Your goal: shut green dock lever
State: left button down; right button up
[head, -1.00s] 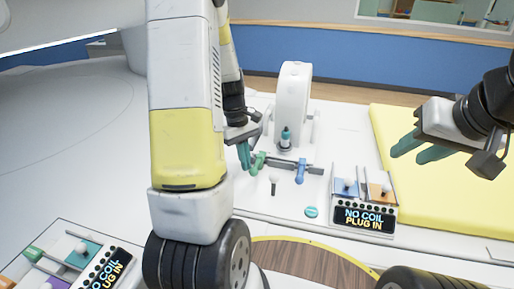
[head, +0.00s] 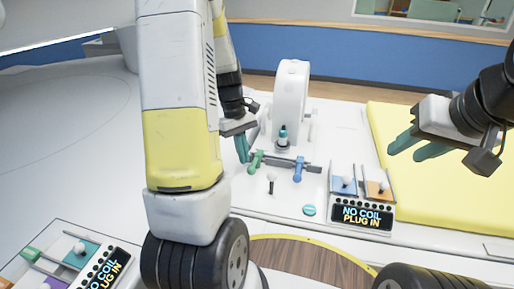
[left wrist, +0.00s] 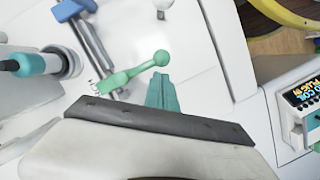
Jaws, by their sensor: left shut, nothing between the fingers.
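The green dock lever (head: 256,160) stands on the white dock at the left end of a dark bar, left of the blue lever (head: 298,168). In the left wrist view the green lever (left wrist: 135,72) has a round knob, and the blue lever (left wrist: 88,40) lies beyond it. My left gripper (head: 243,158) is shut and empty, just left of the green lever. In the left wrist view its teal fingertips (left wrist: 162,92) are close beside the knob; whether they touch cannot be told. My right gripper (head: 415,150) is open and empty over the yellow bed.
A white upright ring-shaped unit (head: 291,95) with a teal-banded plug (head: 283,136) stands behind the levers. A coil panel (head: 362,215) is at right, beside the yellow bed (head: 440,200).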

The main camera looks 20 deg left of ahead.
pick_arm(q)
jog(key=shift+v, duration=2.8)
jog(key=shift+a, duration=0.1)
jog(key=s+d+r+m+t, duration=0.7)
jog(key=s+d+r+m, duration=0.3)
jog(key=s+r, duration=0.4)
jog(key=shift+s+d+r+m+t, duration=0.35)
jog(key=shift+r+m, duration=0.25)
jog(key=shift+m, duration=0.2)
jog(key=shift+a, duration=0.2)
